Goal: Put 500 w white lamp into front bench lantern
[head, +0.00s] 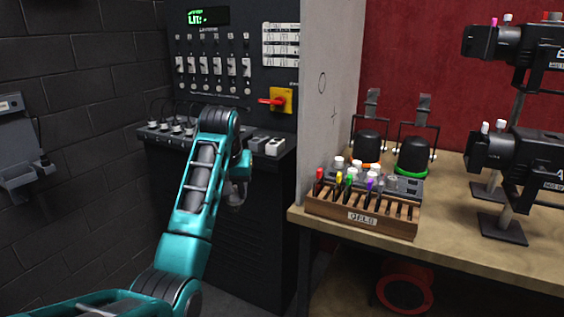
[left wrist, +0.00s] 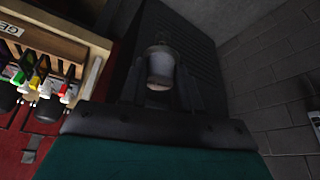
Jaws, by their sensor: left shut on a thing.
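My left gripper (head: 236,196) hangs in front of the dark control cabinet, left of the bench. In the left wrist view my left gripper (left wrist: 160,85) is shut on a pale, rounded, lamp-like thing (left wrist: 160,66); its rating cannot be read. Two black lanterns on stands are at the right of the head view: a lower, nearer one (head: 510,152) and a higher one (head: 510,48), both cut by the picture edge. Both are well away from my left gripper. A grey tray (head: 405,186) on the bench holds several clear lamps with white caps. My right gripper is not in view.
A wooden gel rack (head: 362,221) with coloured handles stands at the bench front (head: 465,250). Two black domed things (head: 414,155) stand behind it. A pale partition (head: 331,90) separates bench from cabinet (head: 250,255). Bare bench top lies right of the rack.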

